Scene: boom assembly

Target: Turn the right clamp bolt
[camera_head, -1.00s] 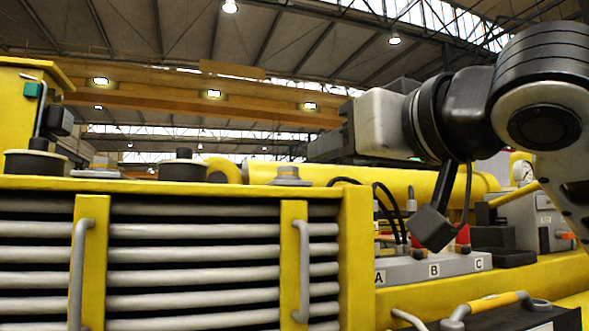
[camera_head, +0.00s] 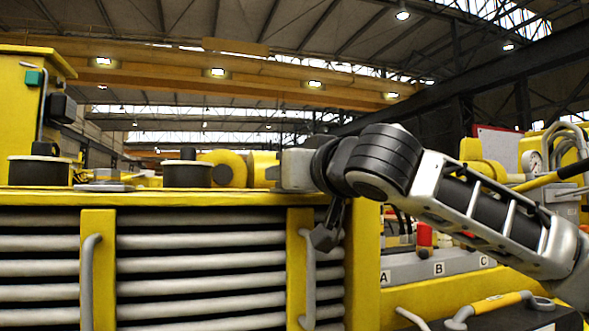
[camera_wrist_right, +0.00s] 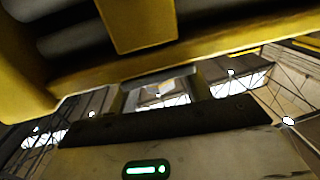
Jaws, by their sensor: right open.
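My right gripper (camera_head: 296,170) is at the top right corner of the yellow grille housing in the head view, its fingers hidden. In the right wrist view, my right gripper (camera_wrist_right: 160,84) shows two grey fingers spread apart with an empty gap between them. The right clamp bolt is not visible in the head view; my gripper and wrist cover the place where it stood. A flat grey clamp plate (camera_head: 103,187) lies at the left on the housing top. My left gripper is out of view.
The yellow housing (camera_head: 98,225) has louvres and two grey handles, and fills the front. Two black round caps stand on its top, one (camera_head: 186,171) towards the middle. A grey panel (camera_head: 410,272) marked A, B, C and a yellow-handled tool (camera_head: 495,303) are at the right.

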